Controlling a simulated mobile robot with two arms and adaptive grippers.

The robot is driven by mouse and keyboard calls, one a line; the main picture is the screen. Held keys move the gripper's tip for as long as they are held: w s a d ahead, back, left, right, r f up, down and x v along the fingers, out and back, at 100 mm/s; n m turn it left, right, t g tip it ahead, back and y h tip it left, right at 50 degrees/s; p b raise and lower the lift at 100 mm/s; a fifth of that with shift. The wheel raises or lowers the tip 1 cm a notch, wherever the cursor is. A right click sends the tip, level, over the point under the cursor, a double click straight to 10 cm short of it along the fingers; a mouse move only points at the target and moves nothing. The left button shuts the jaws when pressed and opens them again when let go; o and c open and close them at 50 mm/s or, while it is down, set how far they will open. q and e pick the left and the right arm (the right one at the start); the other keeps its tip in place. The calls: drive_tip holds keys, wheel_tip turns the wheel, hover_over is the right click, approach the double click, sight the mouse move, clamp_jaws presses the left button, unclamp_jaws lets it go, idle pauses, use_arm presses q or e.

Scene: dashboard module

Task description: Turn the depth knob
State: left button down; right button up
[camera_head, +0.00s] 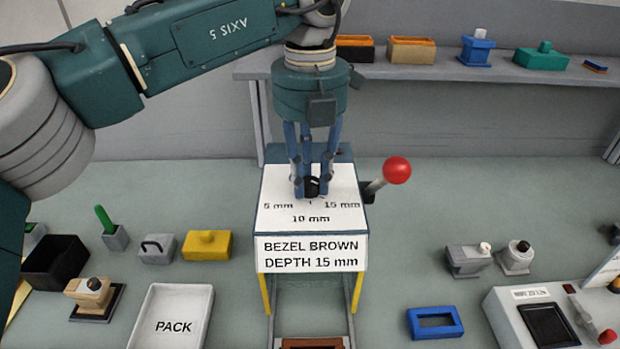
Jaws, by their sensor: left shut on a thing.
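The depth knob (312,187) is a small black dial on the white sloped top of the press-like module (285,215). The labels 5 mm, 10 mm and 15 mm are printed around it. A card on the module's front (311,252) reads "BEZEL BROWN DEPTH 15 mm". My left gripper (312,190) points straight down from above, its blue fingers shut on the knob. The fingers partly cover the dial, so I cannot tell exactly where its pointer stands. My right gripper is not in view.
A lever with a red ball (397,170) stands just right of the module. A white PACK tray (172,318) and a black bin (57,263) are at left. A blue frame (435,322) lies at right. A shelf (440,72) with several parts runs behind.

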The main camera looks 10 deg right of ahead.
sight(310, 181)
use_arm(q)
drive_tip(key=shift+r+n, duration=0.1)
drive_tip(key=shift+n, duration=0.4)
drive_tip(key=c, duration=1.5)
unclamp_jaws()
drive_tip(key=shift+o, duration=0.2)
wheel_tip(310, 181, up, 12)
